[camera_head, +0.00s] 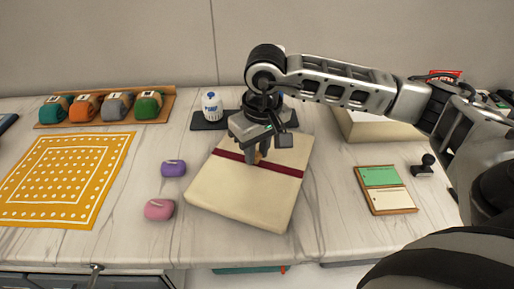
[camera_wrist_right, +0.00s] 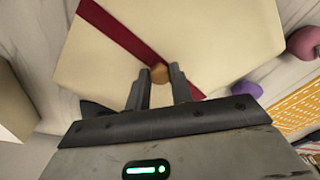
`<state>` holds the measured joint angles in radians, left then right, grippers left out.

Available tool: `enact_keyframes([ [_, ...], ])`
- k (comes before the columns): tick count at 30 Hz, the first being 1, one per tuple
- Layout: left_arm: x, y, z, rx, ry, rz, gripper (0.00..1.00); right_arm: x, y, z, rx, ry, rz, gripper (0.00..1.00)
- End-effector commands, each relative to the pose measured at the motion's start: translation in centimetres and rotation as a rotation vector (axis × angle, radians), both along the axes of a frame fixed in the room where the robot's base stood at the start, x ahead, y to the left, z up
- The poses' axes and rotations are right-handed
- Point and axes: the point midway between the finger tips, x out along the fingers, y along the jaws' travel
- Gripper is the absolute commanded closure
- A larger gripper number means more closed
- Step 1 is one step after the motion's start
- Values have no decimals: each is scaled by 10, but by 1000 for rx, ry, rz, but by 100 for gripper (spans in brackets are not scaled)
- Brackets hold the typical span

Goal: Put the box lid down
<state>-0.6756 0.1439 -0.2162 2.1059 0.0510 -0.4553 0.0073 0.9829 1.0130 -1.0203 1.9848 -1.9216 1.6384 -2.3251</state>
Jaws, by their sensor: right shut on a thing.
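The box lid (camera_head: 238,197) is cream with a dark red band and a small wooden knob. In the head view it is tilted in the picture over the middle of the counter; I cannot tell how far above the surface it is. My right gripper (camera_head: 257,160) is above the lid, shut on the knob. In the right wrist view, the lid (camera_wrist_right: 215,35) fills the top middle and the knob (camera_wrist_right: 160,72) sits between the two fingers. The open box (camera_head: 375,128) stands behind at the right, partly hidden by my right arm. My left gripper is not in view.
A purple item (camera_head: 173,168) and a pink item (camera_head: 159,209) lie left of the lid. An orange patterned mat (camera_head: 65,180) is farther left. A white bottle (camera_head: 212,106) stands behind on a dark mat. A green-and-cream card board (camera_head: 385,190) and a stamp (camera_head: 424,167) lie right.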

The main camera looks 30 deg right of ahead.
Motion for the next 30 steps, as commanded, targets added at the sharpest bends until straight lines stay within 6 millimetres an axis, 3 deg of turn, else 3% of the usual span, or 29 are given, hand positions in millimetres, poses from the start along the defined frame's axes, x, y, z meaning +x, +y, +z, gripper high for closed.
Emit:
enact_keyframes([
  [7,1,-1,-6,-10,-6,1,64,0,0,-8,0,-1,-1,100],
  [8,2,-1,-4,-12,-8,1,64,0,0,-7,0,0,-1,72],
  [10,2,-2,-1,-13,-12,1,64,0,0,-6,0,0,-1,56],
  [20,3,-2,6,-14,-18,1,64,0,0,-2,0,0,-1,56],
  [23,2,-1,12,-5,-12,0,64,0,0,7,0,-1,0,56],
  [25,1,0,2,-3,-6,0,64,-1,0,15,2,-6,0,56],
  [30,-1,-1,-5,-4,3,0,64,-5,0,53,1,-8,2,56],
])
